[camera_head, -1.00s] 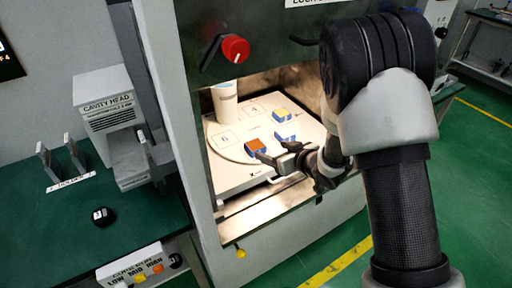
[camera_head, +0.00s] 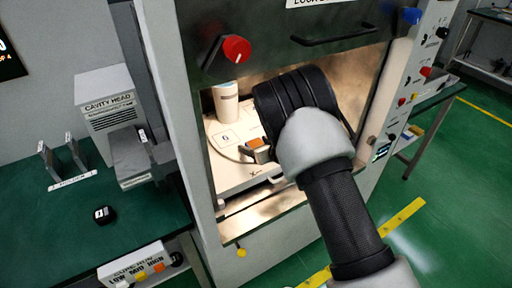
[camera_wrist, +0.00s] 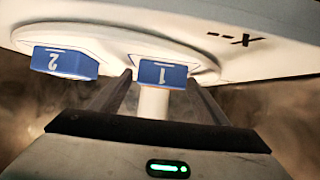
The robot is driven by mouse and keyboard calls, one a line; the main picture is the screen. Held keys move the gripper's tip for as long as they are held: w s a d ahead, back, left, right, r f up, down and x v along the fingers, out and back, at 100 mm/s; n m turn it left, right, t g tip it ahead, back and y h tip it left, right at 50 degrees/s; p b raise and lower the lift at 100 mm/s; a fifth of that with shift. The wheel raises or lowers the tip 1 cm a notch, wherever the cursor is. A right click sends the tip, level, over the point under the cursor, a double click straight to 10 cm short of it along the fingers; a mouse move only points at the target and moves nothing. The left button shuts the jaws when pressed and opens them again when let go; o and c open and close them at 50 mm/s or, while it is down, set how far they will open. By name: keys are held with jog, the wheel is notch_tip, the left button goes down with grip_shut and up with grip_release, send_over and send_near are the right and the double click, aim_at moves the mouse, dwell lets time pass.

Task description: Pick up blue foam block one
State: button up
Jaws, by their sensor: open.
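Blue foam block one (camera_wrist: 162,76) shows in the wrist view with a white "1" label on its blue face. My gripper (camera_wrist: 163,84) is open, with one finger on each side of the block in the picture. I cannot tell whether the fingers touch it. Block two (camera_wrist: 64,62) is to the left, outside the fingers, on the round white plate (camera_wrist: 190,48). In the head view, my arm hides most of my gripper and the work area. An orange-topped block (camera_head: 254,143) shows there beside a grey gripper part; its number is not readable.
A white cylinder (camera_head: 226,102) stands at the back left of the cavity, near my arm. The cavity's front ledge (camera_head: 240,221) and left wall border the opening. A red knob (camera_head: 236,49) and a handle (camera_head: 340,36) are above it.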

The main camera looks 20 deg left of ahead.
jog(key=c, duration=1.1)
